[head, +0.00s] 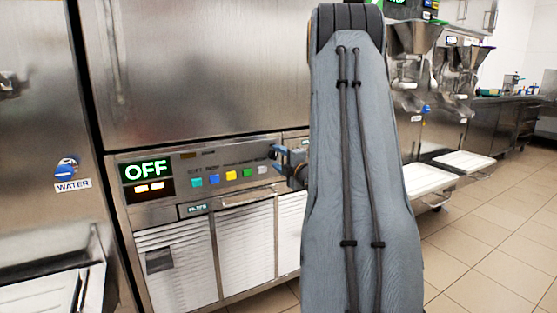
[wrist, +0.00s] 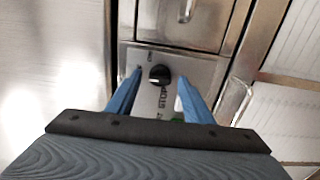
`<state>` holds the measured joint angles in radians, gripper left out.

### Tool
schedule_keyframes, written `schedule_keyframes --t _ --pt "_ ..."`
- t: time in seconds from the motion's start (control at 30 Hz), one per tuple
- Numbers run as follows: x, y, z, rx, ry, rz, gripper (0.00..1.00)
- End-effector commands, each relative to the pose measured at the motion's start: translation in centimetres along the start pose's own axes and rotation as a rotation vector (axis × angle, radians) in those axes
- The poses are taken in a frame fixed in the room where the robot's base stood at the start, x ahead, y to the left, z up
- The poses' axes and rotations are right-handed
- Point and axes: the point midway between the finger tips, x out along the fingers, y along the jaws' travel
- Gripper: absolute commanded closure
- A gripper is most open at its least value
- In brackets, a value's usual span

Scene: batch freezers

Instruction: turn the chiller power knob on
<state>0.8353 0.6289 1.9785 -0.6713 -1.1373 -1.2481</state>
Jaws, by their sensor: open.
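The chiller power knob (wrist: 159,75) is a round black knob with a light pointer mark, on a steel panel in the wrist view. Lettering reading STOP runs beside it, and a smaller label near its top is too small to read surely. My gripper (wrist: 160,78) has its two blue fingers apart, one on each side of the knob; I cannot tell whether they touch it. In the head view my gripper (head: 284,157) is at the right part of the control panel (head: 190,165), and my arm hides the area behind it. The panel's display (head: 147,170) reads OFF in green.
Several coloured buttons (head: 230,176) sit on the panel left of my gripper. White louvred doors (head: 245,240) are below. A blue WATER knob (head: 66,167) is on the machine at left. White trays (head: 465,161) jut out at right; tiled floor there is clear.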

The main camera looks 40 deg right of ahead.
Motion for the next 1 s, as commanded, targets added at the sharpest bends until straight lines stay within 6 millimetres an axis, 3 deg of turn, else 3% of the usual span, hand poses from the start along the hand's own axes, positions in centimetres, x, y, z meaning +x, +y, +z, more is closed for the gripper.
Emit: schedule_keyframes --t 0.07,0.3,0.67,1.0 --pt "-0.02 0.0 0.0 0.0 0.0 0.0 0.56" --pt "-0.03 0.0 0.01 0.0 0.0 0.0 0.94" --pt "-0.07 0.06 0.0 0.063 0.0 -0.001 0.94" --pt "-0.12 0.14 0.01 0.318 0.0 -0.002 0.94"
